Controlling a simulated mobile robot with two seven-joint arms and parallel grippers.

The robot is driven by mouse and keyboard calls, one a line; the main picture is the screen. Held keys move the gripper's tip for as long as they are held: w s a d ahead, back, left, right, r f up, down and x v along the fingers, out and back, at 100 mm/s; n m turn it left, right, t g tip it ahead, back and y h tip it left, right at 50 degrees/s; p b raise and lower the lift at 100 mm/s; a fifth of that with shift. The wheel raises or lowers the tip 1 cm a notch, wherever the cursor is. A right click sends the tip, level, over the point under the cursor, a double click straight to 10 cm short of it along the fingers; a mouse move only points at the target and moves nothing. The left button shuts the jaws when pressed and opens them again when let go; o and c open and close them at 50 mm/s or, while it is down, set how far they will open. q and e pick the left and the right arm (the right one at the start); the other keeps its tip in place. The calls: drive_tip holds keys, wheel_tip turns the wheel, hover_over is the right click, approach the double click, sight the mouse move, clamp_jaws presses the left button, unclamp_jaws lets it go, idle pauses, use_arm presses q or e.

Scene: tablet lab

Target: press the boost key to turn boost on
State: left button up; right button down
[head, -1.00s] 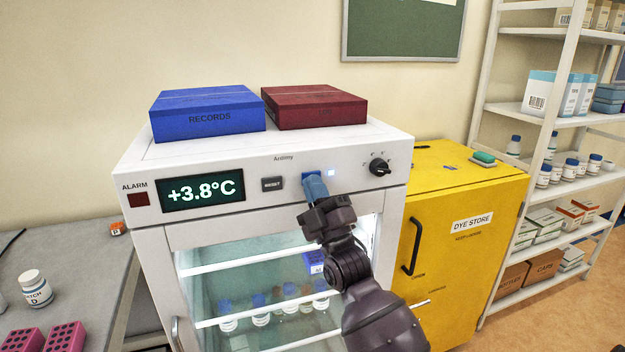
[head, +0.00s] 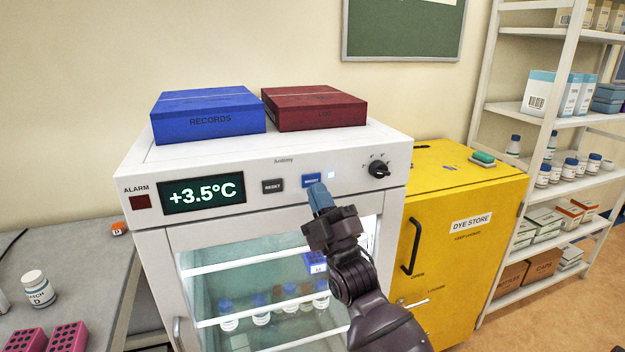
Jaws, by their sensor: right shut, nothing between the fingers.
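The blue boost key (head: 311,181) is on the white fridge's front panel, right of the dark RESET key (head: 272,186). A small lamp (head: 331,175) beside the boost key is lit pale blue-white. The display (head: 201,191) reads +3.5°C. My right gripper (head: 320,194) is shut and empty, its blue fingertips just below and in front of the boost key. The key's face shows, and the fingertips look apart from it, though the exact gap is hard to tell. My left gripper is not in view.
A dark dial (head: 379,169) is right of the lamp. A blue records box (head: 208,117) and a dark red box (head: 314,108) lie on the fridge top. A yellow dye store cabinet (head: 468,190) stands close on the right. A grey bench (head: 90,275) is at left.

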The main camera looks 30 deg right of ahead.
drive_tip(key=s, duration=0.2)
drive_tip(key=s+a+p, duration=0.1)
drive_tip(key=s, duration=0.1)
drive_tip(key=shift+s, duration=0.2)
idle(0.6)
